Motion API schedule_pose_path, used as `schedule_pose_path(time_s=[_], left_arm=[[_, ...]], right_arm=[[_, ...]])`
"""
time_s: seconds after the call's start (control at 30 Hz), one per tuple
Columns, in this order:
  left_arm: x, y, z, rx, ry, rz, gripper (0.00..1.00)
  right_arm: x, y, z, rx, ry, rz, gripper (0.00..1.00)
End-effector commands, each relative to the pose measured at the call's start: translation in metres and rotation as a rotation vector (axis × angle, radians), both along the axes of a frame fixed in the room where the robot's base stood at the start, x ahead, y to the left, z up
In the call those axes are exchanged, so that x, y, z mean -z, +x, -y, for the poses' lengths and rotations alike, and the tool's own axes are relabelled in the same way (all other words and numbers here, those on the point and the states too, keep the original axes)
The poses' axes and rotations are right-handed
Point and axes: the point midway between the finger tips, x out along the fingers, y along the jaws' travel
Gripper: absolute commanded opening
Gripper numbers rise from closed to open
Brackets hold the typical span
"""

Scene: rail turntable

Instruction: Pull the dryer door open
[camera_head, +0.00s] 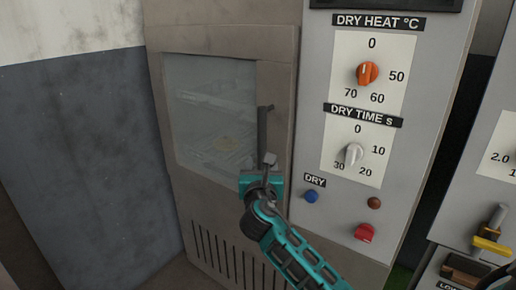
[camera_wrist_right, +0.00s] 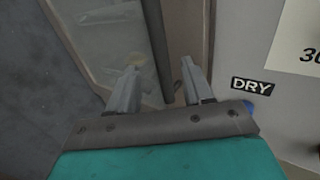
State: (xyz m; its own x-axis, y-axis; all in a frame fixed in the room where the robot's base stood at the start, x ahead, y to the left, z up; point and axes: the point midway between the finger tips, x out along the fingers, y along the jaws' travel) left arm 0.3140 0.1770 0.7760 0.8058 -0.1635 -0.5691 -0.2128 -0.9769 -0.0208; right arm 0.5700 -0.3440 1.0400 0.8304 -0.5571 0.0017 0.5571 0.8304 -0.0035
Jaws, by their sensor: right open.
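The dryer door (camera_head: 272,85) is a grey-brown panel with a glass window (camera_head: 210,105), and it looks closed. A dark vertical handle (camera_head: 263,130) runs along its right side. In the head view my right gripper (camera_head: 268,162) is at the handle's lower end and covers part of it. In the right wrist view my right gripper (camera_wrist_right: 156,88) is open, its two fingers apart. The handle (camera_wrist_right: 157,40) shows between and beyond the fingertips there; I cannot tell whether they touch it. My left gripper is not in view.
Right of the door is a control panel with an orange heat knob (camera_head: 368,73), a grey time knob (camera_head: 350,154), a blue button (camera_head: 311,196) and a red switch (camera_head: 365,232). A grey-blue wall (camera_head: 85,150) stands left of the dryer. Another machine (camera_head: 490,170) is at the far right.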

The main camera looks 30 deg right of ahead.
Motion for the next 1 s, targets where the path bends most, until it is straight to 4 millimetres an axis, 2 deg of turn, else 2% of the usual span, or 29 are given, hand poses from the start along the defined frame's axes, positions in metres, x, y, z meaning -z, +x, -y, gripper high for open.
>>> schedule_pose_path(time_s=[0.1,0.3,0.5,0.7,1.0], left_arm=[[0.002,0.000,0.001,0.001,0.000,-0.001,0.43],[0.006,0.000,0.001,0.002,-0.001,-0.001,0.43],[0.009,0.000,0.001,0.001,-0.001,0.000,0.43],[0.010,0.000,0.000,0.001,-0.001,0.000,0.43],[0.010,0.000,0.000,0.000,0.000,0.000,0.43]], right_arm=[[-0.001,0.021,0.015,0.002,0.000,0.002,0.50],[0.000,0.052,0.035,0.001,0.003,0.002,0.50],[0.000,0.073,0.049,-0.001,0.003,0.002,0.50],[0.001,0.081,0.054,-0.001,0.003,0.001,0.50],[0.000,0.081,0.054,-0.002,0.004,0.001,0.49]])
